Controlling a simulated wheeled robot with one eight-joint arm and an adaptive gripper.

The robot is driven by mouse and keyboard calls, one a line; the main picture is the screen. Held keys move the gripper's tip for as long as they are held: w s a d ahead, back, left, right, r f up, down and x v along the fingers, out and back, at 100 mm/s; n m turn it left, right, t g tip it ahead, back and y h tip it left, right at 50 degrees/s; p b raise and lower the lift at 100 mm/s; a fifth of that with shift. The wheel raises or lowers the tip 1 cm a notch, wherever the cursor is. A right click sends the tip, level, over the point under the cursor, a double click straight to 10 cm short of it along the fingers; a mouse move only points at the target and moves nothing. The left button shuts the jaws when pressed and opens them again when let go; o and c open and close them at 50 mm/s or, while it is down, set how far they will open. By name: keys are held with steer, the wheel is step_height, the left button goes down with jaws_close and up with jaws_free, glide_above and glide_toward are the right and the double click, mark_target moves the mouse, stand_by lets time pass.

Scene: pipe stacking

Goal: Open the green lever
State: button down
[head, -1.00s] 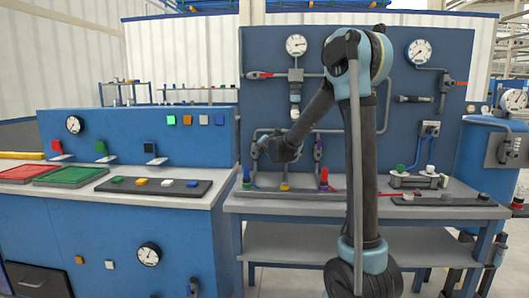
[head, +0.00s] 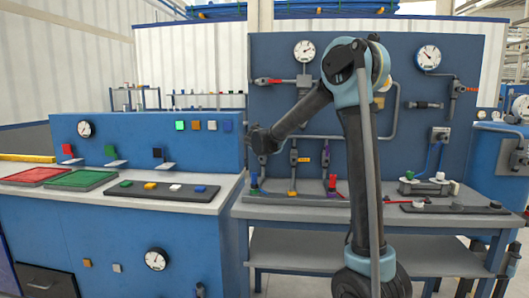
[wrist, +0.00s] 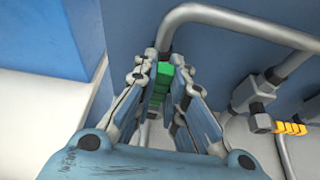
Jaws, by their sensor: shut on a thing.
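The green lever (wrist: 163,70) shows in the wrist view between the two fingers of my gripper (wrist: 166,80), which is shut on it. It sits on a grey pipe fitting close to the blue panel. In the head view my gripper (head: 262,140) is at the left pipe of the blue board, and the lever there is hidden behind it.
A grey pipe (wrist: 235,20) arches over to the right of my gripper. A yellow lever (wrist: 290,128) sits on the neighbouring pipe. A blue console (head: 150,135) stands to the left, with coloured trays on its white counter. The workbench (head: 345,212) lies below.

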steer(key=shift+s+a+f+n, duration=0.1)
steer(key=shift+f+n, duration=0.05)
steer(key=shift+n, duration=0.15)
stand_by(0.4)
steer(key=c, duration=1.6)
jaws_free()
steer(key=v, duration=1.1)
steer(key=shift+s+a+r, duration=0.2)
steer(key=shift+s+r, duration=0.05)
steer(key=shift+s, duration=0.05)
